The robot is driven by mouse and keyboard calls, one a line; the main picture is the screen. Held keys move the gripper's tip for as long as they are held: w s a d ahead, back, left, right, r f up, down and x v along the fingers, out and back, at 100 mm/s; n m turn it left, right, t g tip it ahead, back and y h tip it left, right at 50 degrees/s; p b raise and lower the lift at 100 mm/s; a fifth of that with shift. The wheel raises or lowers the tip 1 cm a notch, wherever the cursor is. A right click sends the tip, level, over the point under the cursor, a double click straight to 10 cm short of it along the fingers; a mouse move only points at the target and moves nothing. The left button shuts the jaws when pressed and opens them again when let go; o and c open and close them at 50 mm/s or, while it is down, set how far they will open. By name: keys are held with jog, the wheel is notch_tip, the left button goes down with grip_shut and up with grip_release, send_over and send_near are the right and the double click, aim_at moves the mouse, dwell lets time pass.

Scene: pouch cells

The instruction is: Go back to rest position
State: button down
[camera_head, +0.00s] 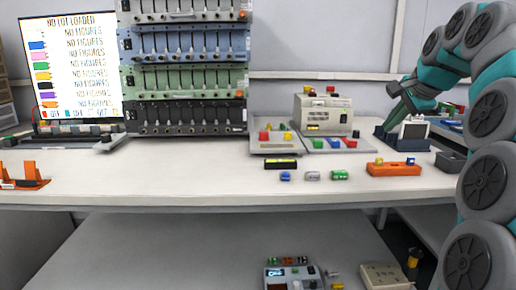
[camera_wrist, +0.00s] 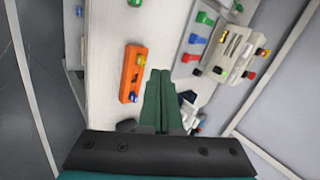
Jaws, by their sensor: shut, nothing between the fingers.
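My gripper (camera_wrist: 160,78) shows in the wrist view as two dark green fingers lying together, shut and empty. In the head view my teal and grey arm (camera_head: 489,170) comes in from the right, and its end is above the right part of the bench, behind the orange holder. The orange holder (camera_head: 393,170) carries a small yellow and a small blue piece; it also shows in the wrist view (camera_wrist: 131,74), left of the fingers and apart from them.
A dark blue stand (camera_head: 404,141) is under the arm's end. A beige instrument (camera_head: 322,114) and grey trays with coloured blocks stand left of it. A rack (camera_head: 184,70) and a screen (camera_head: 70,66) are farther left. The bench's front middle (camera_head: 170,180) is clear.

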jog(key=s+a+f+n+g, duration=0.5)
jog(key=s+a+f+n, duration=0.3)
jog(key=s+a+f, duration=0.7)
jog(key=s+f+n+g, duration=0.1)
jog(key=s+f+n, duration=0.1)
jog(key=s+f, duration=0.4)
jog(key=s+a+f+n+g, duration=0.1)
jog(key=s+f, duration=0.5)
jog(key=s, duration=0.6)
jog(key=s+a+f+n+g+h, duration=0.1)
jog(key=s+f+n, duration=0.3)
jog(key=s, duration=0.5)
notch_tip(320, 180, down, 3)
jog(key=shift+s+r+g+p, duration=0.25)
jog(key=shift+g+p, duration=0.2)
jog(key=shift+g, duration=0.45)
jog(key=shift+a, duration=0.1)
